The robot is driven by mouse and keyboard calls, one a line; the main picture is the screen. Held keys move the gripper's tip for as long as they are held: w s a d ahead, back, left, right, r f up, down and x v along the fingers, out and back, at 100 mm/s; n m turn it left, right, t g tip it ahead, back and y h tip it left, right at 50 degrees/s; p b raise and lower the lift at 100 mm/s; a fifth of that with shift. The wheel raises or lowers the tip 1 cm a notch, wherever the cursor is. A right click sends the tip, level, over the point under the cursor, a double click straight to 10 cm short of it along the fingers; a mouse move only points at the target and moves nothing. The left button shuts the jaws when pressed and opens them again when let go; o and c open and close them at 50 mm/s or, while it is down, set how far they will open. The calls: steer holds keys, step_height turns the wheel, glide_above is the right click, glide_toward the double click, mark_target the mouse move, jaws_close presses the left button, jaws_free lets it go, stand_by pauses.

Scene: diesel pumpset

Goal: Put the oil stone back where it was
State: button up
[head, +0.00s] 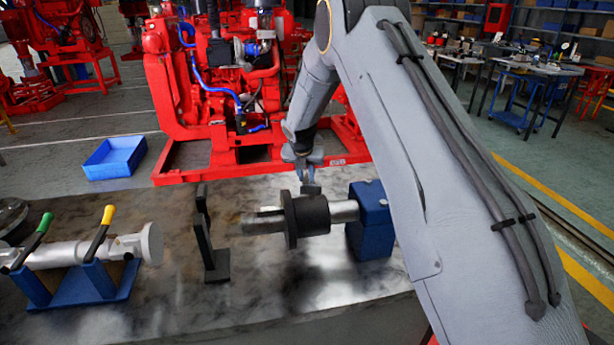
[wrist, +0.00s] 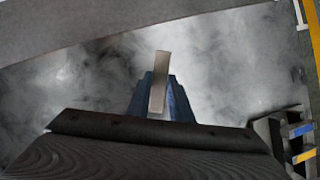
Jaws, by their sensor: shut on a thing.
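My gripper (head: 305,170) has blue fingers and hangs over the workbench in the head view. It is shut on a small grey bar, which I take to be the oil stone (head: 311,189). In the wrist view the oil stone (wrist: 160,80) is a pale, narrow bar, slightly tilted, between the blue fingers (wrist: 160,104). In the head view the stone shows just above a dark collar (head: 308,216) on a metal shaft. I cannot tell whether it touches the collar. The stone's far side is hidden.
The shaft runs into a blue block (head: 370,222) on the metal bench (head: 290,280). A black upright bracket (head: 207,240) stands to its left. A blue fixture (head: 85,285) with green and yellow levers holds another shaft. A blue bin (head: 114,157) lies on the floor behind.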

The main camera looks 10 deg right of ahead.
steer(key=o, duration=1)
steer(key=shift+c, duration=0.2)
steer(key=b+v, duration=0.2)
steer(key=v, duration=1)
steer(key=shift+b, duration=0.3)
steer(key=shift+r, duration=0.1)
